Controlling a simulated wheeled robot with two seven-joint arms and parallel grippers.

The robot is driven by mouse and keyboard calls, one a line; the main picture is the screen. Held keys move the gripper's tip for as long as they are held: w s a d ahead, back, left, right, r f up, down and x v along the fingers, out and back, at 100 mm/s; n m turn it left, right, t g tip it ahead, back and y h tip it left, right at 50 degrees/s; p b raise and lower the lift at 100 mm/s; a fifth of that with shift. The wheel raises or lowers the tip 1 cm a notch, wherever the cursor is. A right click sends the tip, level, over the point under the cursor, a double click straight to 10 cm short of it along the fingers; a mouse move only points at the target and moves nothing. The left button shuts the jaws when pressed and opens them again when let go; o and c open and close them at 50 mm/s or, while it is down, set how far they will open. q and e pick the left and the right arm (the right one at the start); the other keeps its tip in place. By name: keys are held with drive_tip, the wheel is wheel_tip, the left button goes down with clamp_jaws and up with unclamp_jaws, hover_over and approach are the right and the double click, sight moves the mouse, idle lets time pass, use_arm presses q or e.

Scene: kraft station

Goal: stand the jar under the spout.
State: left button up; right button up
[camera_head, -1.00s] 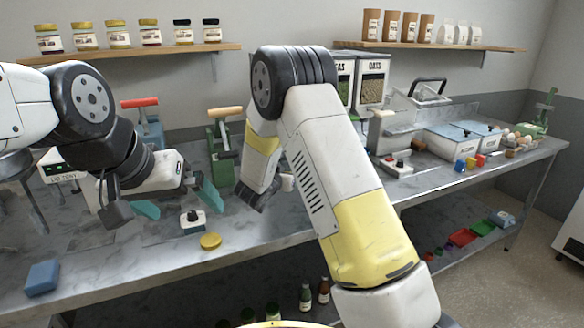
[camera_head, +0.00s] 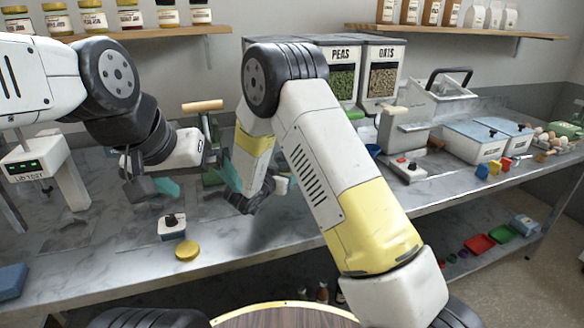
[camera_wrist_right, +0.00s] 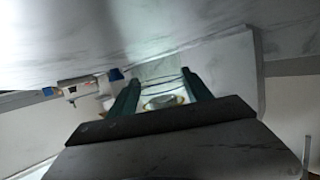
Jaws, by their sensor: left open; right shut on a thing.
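My right gripper (camera_wrist_right: 160,84) is shut on a clear glass jar (camera_wrist_right: 163,101), whose rounded rim shows between the two green fingers in the right wrist view. In the head view my right gripper (camera_head: 250,200) hangs over the counter, and its own arm covers much of it; the jar is hard to make out there. My left gripper (camera_head: 198,182) is open and empty, its teal fingers spread above the counter, left of the right one. Behind my right arm stand dispensers labelled PEAS (camera_head: 343,84) and OATS (camera_head: 383,82); any spouts below them are mostly hidden.
A small device with a black knob (camera_head: 172,226) and a yellow lid (camera_head: 187,250) lie on the counter (camera_head: 110,262) near its front edge. A white scale-like unit (camera_head: 62,180) stands at left, a blue block (camera_head: 12,281) at front left. Machines and bins (camera_head: 480,142) fill the right.

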drive_tip(key=shift+a+f, duration=0.1)
drive_tip(key=shift+f, duration=0.15)
drive_tip(key=o, duration=1.5)
drive_tip(key=shift+o, duration=0.2)
